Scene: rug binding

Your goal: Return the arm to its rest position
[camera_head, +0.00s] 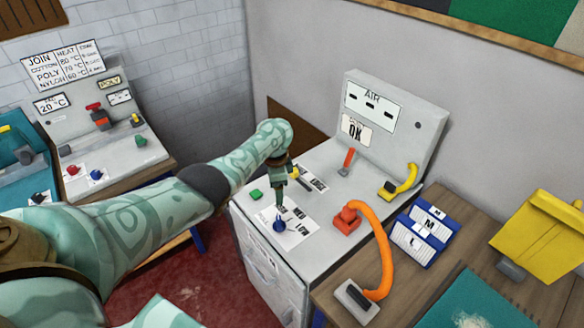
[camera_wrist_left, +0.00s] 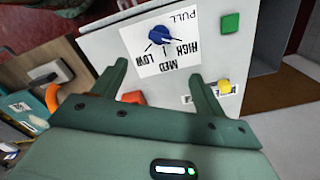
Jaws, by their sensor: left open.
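My left arm comes in from the left in the head view and reaches over the white AIR machine (camera_head: 330,215). My left gripper (camera_head: 279,204) points down just above a blue knob (camera_head: 279,226) on that machine's top. In the left wrist view the gripper (camera_wrist_left: 159,70) is open, with its two fingers apart and nothing between them. The blue knob (camera_wrist_left: 160,36) lies beyond the fingertips, on a white label reading LOW, MED, HIGH and PULL. I cannot tell the exact gap. My right gripper is not in view.
A green button (camera_head: 256,194), a red-orange lever (camera_head: 347,161) and a yellow lever (camera_head: 403,180) are also on the machine. An orange hose (camera_head: 381,245) curves down to the wooden bench. The JOIN HEAT machine (camera_head: 100,130) stands at the left, beyond my arm.

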